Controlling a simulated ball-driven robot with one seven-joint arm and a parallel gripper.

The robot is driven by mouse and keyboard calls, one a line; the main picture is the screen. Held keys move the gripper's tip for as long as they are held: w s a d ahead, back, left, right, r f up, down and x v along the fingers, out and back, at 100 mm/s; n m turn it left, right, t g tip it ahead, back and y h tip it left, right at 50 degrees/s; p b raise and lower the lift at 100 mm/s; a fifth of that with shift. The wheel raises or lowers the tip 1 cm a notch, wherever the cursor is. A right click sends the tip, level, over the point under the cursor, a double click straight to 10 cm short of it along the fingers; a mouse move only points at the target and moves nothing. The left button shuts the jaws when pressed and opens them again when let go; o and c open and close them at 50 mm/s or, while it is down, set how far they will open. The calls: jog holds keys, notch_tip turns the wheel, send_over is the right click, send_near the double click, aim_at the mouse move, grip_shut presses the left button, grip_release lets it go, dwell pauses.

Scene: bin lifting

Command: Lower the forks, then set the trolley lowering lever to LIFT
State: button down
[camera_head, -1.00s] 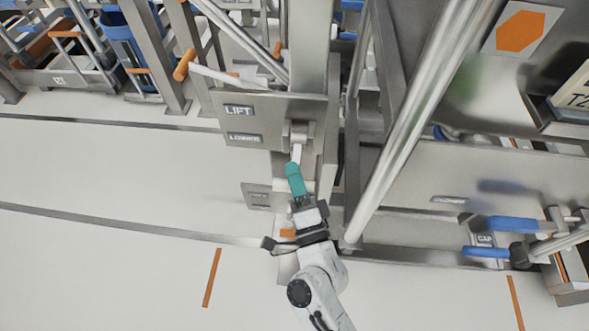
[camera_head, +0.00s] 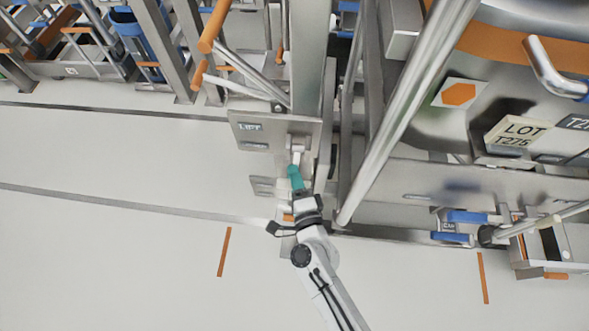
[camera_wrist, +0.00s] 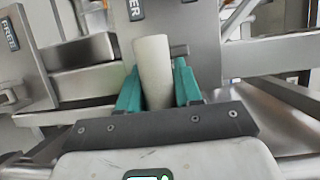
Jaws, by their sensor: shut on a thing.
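The lowering lever is a pale rod (camera_head: 298,158) hanging down from a pivot block (camera_head: 301,139) on a grey post. It points down, below the LIFT label (camera_head: 250,127) on the plate (camera_head: 275,115). My gripper (camera_head: 296,178) has teal fingers closed around the lever's end. In the wrist view the pale lever (camera_wrist: 153,65) stands between the two teal fingers of my gripper (camera_wrist: 158,88). A plate there reads "WER" (camera_wrist: 136,10), partly cut off, and another reads "FREE" (camera_wrist: 9,34). I cannot make out the forks.
A thick steel bar (camera_head: 405,115) slants just right of my gripper. Orange-tipped handles (camera_head: 213,28) stick out at upper left. A sign reading LOT T275 (camera_head: 517,133) and blue handles (camera_head: 466,216) are at right. The floor (camera_head: 110,255) at left is clear.

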jog(key=shift+r+m+g+h+p, duration=0.3)
jog(key=shift+r+g+p, duration=0.45)
jog(key=shift+p, duration=1.9)
jog(key=shift+w+r+p, duration=0.15)
jog(key=shift+r+p, duration=0.45)
jog(key=shift+p, duration=0.65)
jog(key=shift+w+r+p, duration=0.2)
jog(key=shift+r+p, duration=0.5)
jog(key=shift+p, duration=0.05)
jog(key=shift+w+r+p, duration=0.25)
jog(key=shift+r+p, duration=0.1)
jog(key=shift+r, duration=0.05)
jog(key=shift+w+r, duration=0.15)
jog(key=c, duration=0.8)
grip_release()
jog(key=shift+d, duration=0.1)
jog(key=shift+s+f, duration=0.2)
